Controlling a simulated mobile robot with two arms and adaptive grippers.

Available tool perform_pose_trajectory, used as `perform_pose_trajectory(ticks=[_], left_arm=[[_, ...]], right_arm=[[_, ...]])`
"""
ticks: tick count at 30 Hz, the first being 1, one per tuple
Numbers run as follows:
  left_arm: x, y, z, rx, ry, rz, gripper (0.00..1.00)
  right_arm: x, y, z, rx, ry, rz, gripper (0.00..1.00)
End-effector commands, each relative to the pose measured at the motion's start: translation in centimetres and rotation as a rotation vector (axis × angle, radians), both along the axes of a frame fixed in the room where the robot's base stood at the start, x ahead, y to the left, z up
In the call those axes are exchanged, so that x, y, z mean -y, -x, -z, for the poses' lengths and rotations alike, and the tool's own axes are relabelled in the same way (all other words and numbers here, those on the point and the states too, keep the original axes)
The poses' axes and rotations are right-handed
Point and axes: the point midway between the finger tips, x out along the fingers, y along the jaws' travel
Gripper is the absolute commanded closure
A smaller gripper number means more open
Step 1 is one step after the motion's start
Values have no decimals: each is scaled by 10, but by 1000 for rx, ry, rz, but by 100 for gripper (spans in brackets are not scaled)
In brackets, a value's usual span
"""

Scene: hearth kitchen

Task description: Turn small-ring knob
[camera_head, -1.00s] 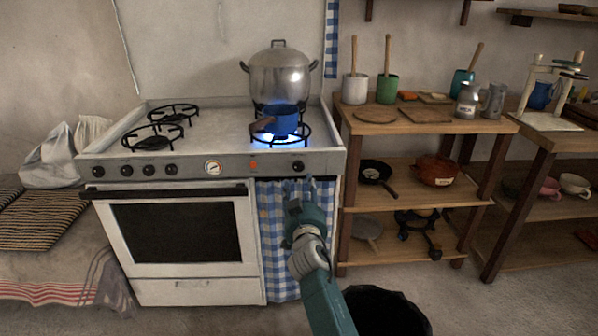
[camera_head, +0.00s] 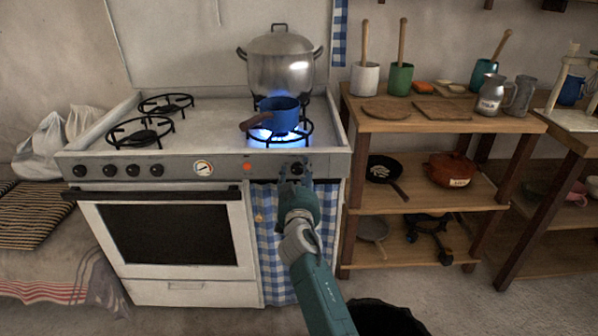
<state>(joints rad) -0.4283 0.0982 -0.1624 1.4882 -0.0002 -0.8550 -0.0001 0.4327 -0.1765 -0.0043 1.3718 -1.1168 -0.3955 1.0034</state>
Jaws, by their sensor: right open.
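The white stove (camera_head: 200,115) stands ahead with a grey control panel. A small black knob (camera_head: 297,168) sits at the panel's right end, below the front right burner. My right gripper (camera_head: 296,178) is open, with its fingers up at this knob and partly hiding it. I cannot tell whether the fingers touch it. The front right burner (camera_head: 304,134) shows a blue flame under a blue saucepan (camera_head: 280,115). Several more black knobs (camera_head: 110,171) sit on the panel's left part. My left gripper is not in view.
A large metal pot (camera_head: 281,62) stands on the back right burner, with blue flame near it. A wooden shelf (camera_head: 440,118) with jars, boards and pans stands close on the right. A blue checked curtain (camera_head: 280,245) hangs below the panel. A dark bin (camera_head: 385,318) stands at the bottom.

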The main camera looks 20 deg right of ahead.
Motion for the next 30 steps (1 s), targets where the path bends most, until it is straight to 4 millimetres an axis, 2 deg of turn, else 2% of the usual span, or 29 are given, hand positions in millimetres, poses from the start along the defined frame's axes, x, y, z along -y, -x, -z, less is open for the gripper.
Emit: perform_pose_trajectory(ticks=[4, 11, 20, 30], left_arm=[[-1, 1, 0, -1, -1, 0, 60], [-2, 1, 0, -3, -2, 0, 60], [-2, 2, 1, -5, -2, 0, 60], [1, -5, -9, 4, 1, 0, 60]], right_arm=[[0, 0, 0, 0, 0, 0, 51], [0, 0, 0, 0, 0, 0, 96], [0, 0, -1, -6, 25, 0, 96], [0, 0, -1, -60, 220, 0, 96]])
